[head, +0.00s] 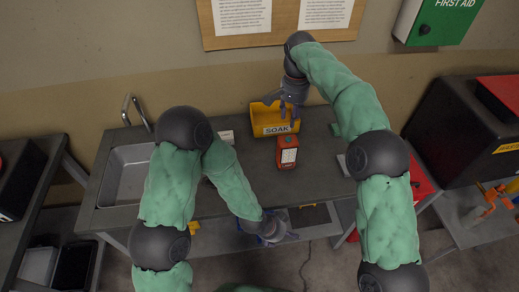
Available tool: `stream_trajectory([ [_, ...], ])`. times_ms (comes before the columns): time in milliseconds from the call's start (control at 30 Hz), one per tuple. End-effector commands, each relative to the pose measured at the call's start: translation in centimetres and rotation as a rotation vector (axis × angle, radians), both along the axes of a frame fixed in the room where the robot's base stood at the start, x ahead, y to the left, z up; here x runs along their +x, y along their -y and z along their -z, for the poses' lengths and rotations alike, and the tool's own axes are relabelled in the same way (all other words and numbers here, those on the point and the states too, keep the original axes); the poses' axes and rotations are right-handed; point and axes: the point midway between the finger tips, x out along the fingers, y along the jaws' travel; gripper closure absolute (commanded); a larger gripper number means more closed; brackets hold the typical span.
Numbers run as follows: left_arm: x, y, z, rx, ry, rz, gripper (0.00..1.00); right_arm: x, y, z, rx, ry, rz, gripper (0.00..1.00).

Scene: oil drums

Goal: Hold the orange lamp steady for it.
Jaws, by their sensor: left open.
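The orange lamp (287,152) stands on the grey bench, just in front of the yellow bin. Its light panel faces up and toward me. My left gripper (290,236) is open and low, near the front edge of the bench, well short of the lamp and apart from it. My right gripper (288,117) hangs over the yellow bin marked SOAK (259,130), behind the lamp and not touching it. Its fingers point down, and I cannot make out whether they are open or shut or whether they hold anything.
The grey bench (235,205) has a sink (125,178) with a tap at its left end. A small pale item (227,137) lies left of the bin. A dark cabinet (465,125) stands at the right.

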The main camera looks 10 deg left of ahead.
Motion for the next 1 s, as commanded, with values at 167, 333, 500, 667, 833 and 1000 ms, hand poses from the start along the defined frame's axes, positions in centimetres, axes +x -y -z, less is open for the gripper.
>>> stream_trajectory([
  [167, 3.2, 4.6, -5.2, 0.048, 0.259, 0.369, 0.00, 0.0, 0.0, 0.0, 0.000, 0.000, 0.000, 0.61],
  [333, 5.1, 7.7, -9.7, 0.102, 0.446, 0.621, 0.00, 0.0, 0.0, 0.0, 0.000, 0.000, 0.000, 0.61],
  [500, 7.1, 8.9, -13.3, 0.137, 0.521, 0.704, 0.00, 0.0, 0.0, 0.0, 0.000, 0.000, 0.000, 0.61],
  [667, 9.5, 7.0, -14.7, 0.108, 0.380, 0.504, 0.00, 0.0, 0.0, 0.0, 0.000, 0.000, 0.000, 0.61],
  [833, 11.3, 4.1, -14.9, 0.023, 0.140, 0.162, 0.00, 0.0, 0.0, 0.0, 0.000, 0.000, 0.000, 0.61],
  [1000, 12.8, 1.1, -15.4, -0.103, -0.150, -0.239, 0.00, 0.0, 0.0, 0.0, 0.000, 0.000, 0.000, 0.61],
])
